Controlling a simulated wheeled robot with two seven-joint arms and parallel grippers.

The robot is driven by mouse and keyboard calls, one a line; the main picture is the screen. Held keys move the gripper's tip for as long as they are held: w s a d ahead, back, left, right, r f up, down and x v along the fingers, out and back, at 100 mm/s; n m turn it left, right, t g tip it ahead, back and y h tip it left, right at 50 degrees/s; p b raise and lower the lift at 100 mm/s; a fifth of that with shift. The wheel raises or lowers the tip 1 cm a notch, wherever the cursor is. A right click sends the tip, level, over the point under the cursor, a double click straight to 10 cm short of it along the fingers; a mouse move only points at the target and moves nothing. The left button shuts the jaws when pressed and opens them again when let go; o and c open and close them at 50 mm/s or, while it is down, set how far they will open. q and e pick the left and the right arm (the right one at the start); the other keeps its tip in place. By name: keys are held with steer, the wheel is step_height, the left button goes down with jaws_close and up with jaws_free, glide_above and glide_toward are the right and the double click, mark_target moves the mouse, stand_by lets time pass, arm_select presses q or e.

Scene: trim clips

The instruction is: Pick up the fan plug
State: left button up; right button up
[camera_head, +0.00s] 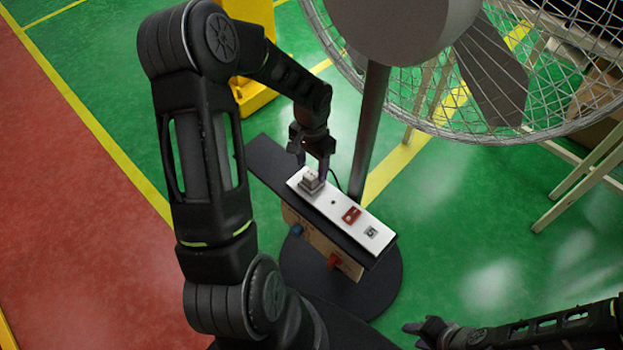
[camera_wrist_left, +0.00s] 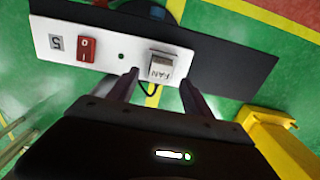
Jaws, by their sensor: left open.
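The fan plug (camera_head: 311,181) is a small grey-white block at the left end of a white power strip (camera_head: 333,203). In the left wrist view the plug (camera_wrist_left: 161,68) bears the label FAN, and a dark cable shows beside it. My left gripper (camera_head: 311,160) is open just above and behind the plug. In the left wrist view its two fingers point toward the strip, one on each side of the plug's near end, with nothing seen between them. My right gripper (camera_head: 425,330) is at the lower right, away from the strip; its jaws are too small to judge.
The strip has a red switch (camera_head: 351,215) and a label with 5 (camera_head: 371,232). It lies on a dark shelf (camera_head: 270,160). A large caged fan (camera_head: 480,70) on a grey pole (camera_head: 369,135) stands close behind. A yellow structure (camera_head: 250,95) is at the back left.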

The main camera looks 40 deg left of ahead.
mark_target(312, 174)
arm_select(q)
step_height(312, 174, down, 4)
steer(key=shift+f, duration=0.15)
stand_by(0.6)
jaws_close()
stand_by(0.4)
